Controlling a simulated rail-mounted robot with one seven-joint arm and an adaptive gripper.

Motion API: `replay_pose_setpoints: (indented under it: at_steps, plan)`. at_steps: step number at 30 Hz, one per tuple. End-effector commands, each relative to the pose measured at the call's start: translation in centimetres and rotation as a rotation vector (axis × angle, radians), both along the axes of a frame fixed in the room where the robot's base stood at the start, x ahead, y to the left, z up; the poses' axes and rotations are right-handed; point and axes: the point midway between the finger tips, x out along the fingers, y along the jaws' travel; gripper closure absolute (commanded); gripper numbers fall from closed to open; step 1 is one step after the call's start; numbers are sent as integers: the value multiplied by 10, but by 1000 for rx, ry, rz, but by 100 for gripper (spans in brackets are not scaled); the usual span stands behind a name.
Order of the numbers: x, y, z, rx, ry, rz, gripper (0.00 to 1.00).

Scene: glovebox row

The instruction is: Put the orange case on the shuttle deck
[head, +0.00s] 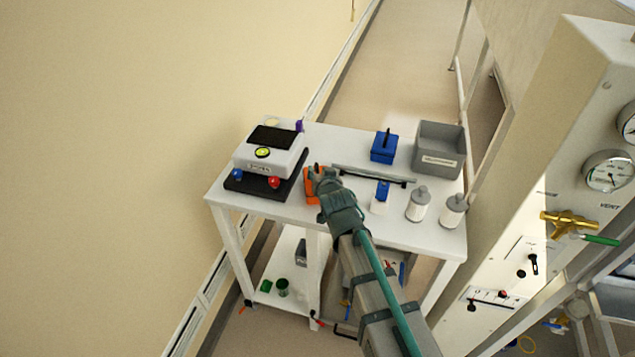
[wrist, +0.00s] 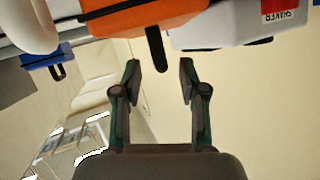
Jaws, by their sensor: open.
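The orange case (head: 310,187) stands on the white table, just right of the shaker's dark base, partly hidden by my gripper. In the wrist view the orange case (wrist: 125,18) fills the top middle, and its dark handle (wrist: 157,50) points toward the gap between my fingers. My gripper (wrist: 160,68) is open, with a finger on each side of the handle's end; I cannot tell whether either touches it. In the head view my gripper (head: 320,172) is right at the case. I cannot make out a shuttle deck for certain in either view.
The white shaker (head: 270,158) stands left of the case, with red and blue knobs in front. A dark bar (head: 370,175), a blue case (head: 384,147), a grey bin (head: 440,150) and white bottles (head: 418,205) are to the right. The table's front left (head: 265,205) is clear.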

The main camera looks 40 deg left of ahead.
Motion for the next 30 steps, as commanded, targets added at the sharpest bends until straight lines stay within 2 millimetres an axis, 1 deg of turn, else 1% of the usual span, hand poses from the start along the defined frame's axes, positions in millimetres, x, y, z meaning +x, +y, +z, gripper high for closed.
replay_pose_setpoints:
  at_steps: [1, 6, 10, 16, 21, 24, 30]
  plan:
    - [5, 8, 1, -1, 1, 0, 58]
    - [19, 24, -8, -1, 0, 1, 58]
    - [23, 28, -14, -1, 1, 0, 58]
    - [22, 28, -15, 0, 0, 1, 58]
    - [22, 28, -14, 0, -1, 1, 86]
    - [22, 28, -14, 0, -1, 1, 100]
    - [22, 28, -14, 0, 0, 1, 100]
